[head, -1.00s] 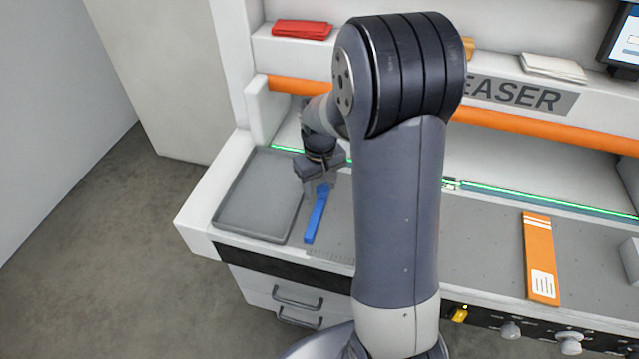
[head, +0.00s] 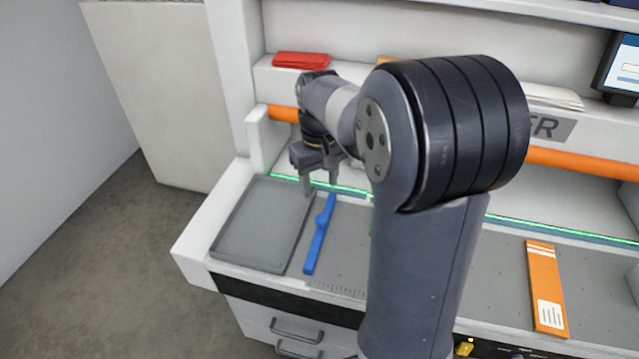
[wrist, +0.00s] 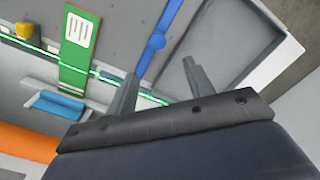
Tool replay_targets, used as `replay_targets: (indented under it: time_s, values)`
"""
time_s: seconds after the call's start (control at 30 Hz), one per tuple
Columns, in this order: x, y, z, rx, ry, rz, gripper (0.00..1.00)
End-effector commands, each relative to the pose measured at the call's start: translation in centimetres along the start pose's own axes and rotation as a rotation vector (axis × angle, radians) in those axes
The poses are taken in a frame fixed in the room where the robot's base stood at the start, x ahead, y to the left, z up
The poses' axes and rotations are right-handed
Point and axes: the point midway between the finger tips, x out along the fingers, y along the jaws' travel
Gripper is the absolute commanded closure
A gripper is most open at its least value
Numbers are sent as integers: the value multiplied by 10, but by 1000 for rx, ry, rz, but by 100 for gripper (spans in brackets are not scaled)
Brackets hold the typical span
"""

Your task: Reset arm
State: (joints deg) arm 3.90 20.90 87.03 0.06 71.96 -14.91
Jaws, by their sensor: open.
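My gripper (head: 319,187) is open and empty in the head view, raised above the back of the worktop near the tray's back right corner. Its two fingers also show spread apart in the wrist view (wrist: 158,85). A blue tool (head: 319,236) lies on the worktop just right of the grey tray (head: 217,235), apart from my fingers. The blue tool also shows in the wrist view (wrist: 157,42), beyond the fingers. My upper arm covers the middle of the worktop in the head view.
An orange booklet (head: 546,287) lies on the worktop at right. A green card (wrist: 78,50) and a yellow thing (wrist: 24,31) show in the wrist view. A red packet (head: 302,60) and white papers (head: 553,97) lie on the shelf. The tray is empty.

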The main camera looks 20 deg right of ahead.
Motion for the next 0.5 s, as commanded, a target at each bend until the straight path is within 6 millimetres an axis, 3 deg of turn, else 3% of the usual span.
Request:
replay_targets:
  time_s: [0.33,0.5]
  values:
    - [3,0,0,0,-2,0,50]
    - [21,0,1,0,-6,-1,50]
